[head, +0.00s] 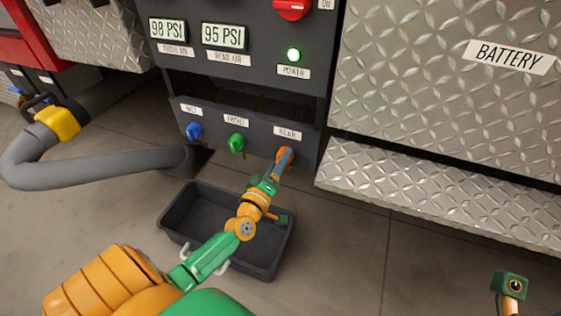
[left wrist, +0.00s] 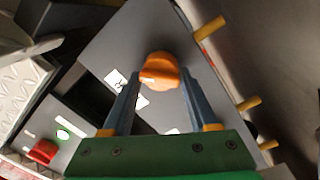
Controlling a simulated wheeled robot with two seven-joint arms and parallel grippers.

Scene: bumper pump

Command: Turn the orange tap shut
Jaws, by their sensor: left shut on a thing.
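The orange tap (head: 286,154) is at the right end of the dark valve panel, under the REAR label. My left gripper (head: 281,166) reaches up to it from below and is shut on it, hiding part of it. In the left wrist view the orange tap (left wrist: 158,70) sits between the tips of the two blue-grey fingers (left wrist: 159,84), one on each side. Whether the tap is open or shut I cannot tell. Of my right arm only a green and orange part shows at the lower right of the head view; its fingers are out of sight.
A blue tap (head: 194,130) and a green tap (head: 237,143) are left of the orange one. A dark tray (head: 175,222) stands on the floor below. A grey hose (head: 90,168) lies at left. A diamond-plate step (head: 430,195) juts out at right.

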